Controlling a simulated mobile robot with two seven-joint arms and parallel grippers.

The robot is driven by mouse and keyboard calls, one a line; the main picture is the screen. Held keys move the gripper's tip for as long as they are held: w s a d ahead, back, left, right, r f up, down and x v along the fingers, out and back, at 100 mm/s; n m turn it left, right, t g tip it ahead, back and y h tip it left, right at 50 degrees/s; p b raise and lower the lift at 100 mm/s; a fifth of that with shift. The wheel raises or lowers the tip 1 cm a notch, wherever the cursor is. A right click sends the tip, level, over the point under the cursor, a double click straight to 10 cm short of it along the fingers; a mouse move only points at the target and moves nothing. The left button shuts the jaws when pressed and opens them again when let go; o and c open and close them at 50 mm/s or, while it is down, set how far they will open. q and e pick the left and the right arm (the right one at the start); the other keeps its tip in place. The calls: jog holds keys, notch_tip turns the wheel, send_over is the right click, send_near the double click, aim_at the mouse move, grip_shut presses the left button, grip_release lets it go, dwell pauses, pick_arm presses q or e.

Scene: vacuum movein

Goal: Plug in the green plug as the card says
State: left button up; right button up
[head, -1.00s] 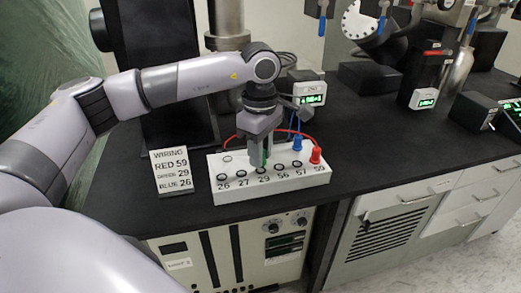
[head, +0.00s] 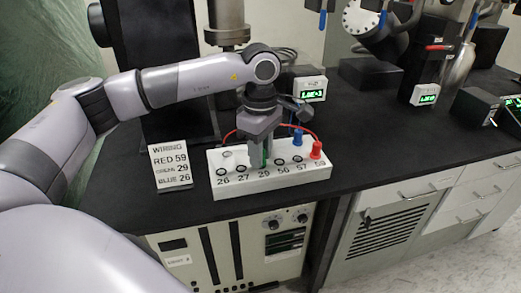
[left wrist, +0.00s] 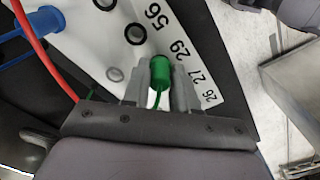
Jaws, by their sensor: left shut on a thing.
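The card (head: 170,166) reads red 59, green 29, blue 26. A white socket box (head: 313,184) has front sockets labelled 26, 27, 29, 56, 57 and 59. My left gripper (head: 263,161) points down over the box at the 29 label, shut on the green plug (left wrist: 160,72). Its fingers hide most of the plug and the socket under it in the head view; I cannot tell whether the plug is seated. The red plug (head: 316,150) stands upright at 59. The blue plug (head: 298,137) stands at the back right of the box. My right gripper is out of view.
A red cable (left wrist: 35,45) and a blue cable (left wrist: 14,35) run beside the box. A small box with a green display (head: 309,90) stands behind it.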

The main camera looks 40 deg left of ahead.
pick_arm(q)
jog(key=shift+f, duration=0.2)
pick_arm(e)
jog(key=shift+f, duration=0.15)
pick_arm(q)
jog(key=o, duration=1.1)
jog(key=shift+c, duration=0.2)
notch_tip(320, 180, up, 7)
jog(key=shift+f, duration=0.2)
jog(key=shift+r, duration=0.35)
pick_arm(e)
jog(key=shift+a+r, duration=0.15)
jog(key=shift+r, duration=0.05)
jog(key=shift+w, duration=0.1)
